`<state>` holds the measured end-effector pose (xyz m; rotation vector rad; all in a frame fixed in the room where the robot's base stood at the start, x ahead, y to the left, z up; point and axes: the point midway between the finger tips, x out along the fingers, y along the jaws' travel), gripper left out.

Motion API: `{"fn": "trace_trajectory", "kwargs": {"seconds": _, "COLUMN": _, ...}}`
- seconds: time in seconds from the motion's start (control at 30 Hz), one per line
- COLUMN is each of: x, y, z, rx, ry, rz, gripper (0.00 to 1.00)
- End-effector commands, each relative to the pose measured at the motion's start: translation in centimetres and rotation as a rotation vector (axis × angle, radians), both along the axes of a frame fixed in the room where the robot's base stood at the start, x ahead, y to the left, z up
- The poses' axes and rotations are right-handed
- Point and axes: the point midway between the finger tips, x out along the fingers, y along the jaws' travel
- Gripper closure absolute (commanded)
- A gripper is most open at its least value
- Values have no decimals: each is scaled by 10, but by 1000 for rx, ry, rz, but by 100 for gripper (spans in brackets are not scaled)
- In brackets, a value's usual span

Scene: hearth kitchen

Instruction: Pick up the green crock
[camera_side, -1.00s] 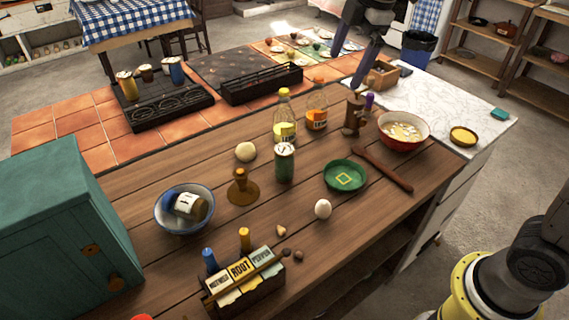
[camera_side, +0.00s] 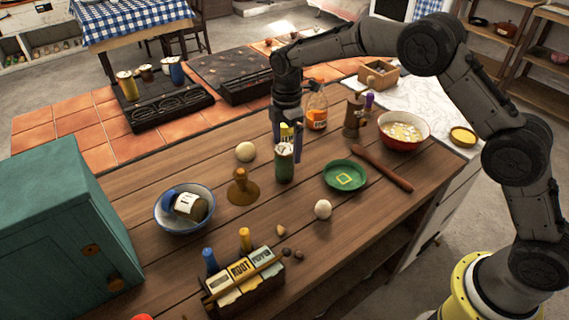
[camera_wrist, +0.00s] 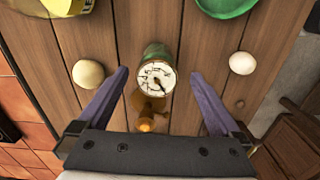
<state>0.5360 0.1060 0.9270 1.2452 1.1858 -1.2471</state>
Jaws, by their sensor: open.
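The green crock (camera_side: 284,165) stands upright on the wooden counter, with a pale top bearing dark marks. In the wrist view the crock (camera_wrist: 156,77) lies between the two fingertips in the picture. My gripper (camera_side: 287,146) is open and points down at the crock's top. In the wrist view my gripper (camera_wrist: 158,75) shows its fingers spread on either side, with a gap to the crock on both sides. How far the fingertips reach down beside it is hard to tell. Part of the crock's upper side is hidden by a finger in the side view.
A bottle with a yellow label (camera_wrist: 83,35) stands close by, mostly hidden behind my gripper in the side view. A brown stamp (camera_side: 241,188), a pale ball (camera_side: 245,152), a green dish (camera_side: 345,174) and an egg (camera_side: 323,209) surround the crock. An orange-labelled bottle (camera_side: 316,110) stands behind.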

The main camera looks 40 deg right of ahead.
Motion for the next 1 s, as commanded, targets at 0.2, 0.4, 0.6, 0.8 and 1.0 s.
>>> {"fn": "trace_trajectory", "kwargs": {"seconds": 0.2, "x": 0, "y": 0, "z": -24, "rx": 0, "ry": -1, "rz": -1, "gripper": 0}}
{"fn": "trace_trajectory", "kwargs": {"seconds": 0.4, "x": 1, "y": 1, "z": -41, "rx": -1, "ry": 2, "rz": -1, "gripper": 0}}
{"fn": "trace_trajectory", "kwargs": {"seconds": 0.6, "x": 3, "y": 3, "z": -69, "rx": 0, "ry": 2, "rz": -1, "gripper": 0}}
{"fn": "trace_trajectory", "kwargs": {"seconds": 0.8, "x": 4, "y": 3, "z": -79, "rx": 0, "ry": -1, "rz": -1, "gripper": 0}}
{"fn": "trace_trajectory", "kwargs": {"seconds": 1.0, "x": 4, "y": 3, "z": -79, "rx": 0, "ry": -1, "rz": -1, "gripper": 5}}
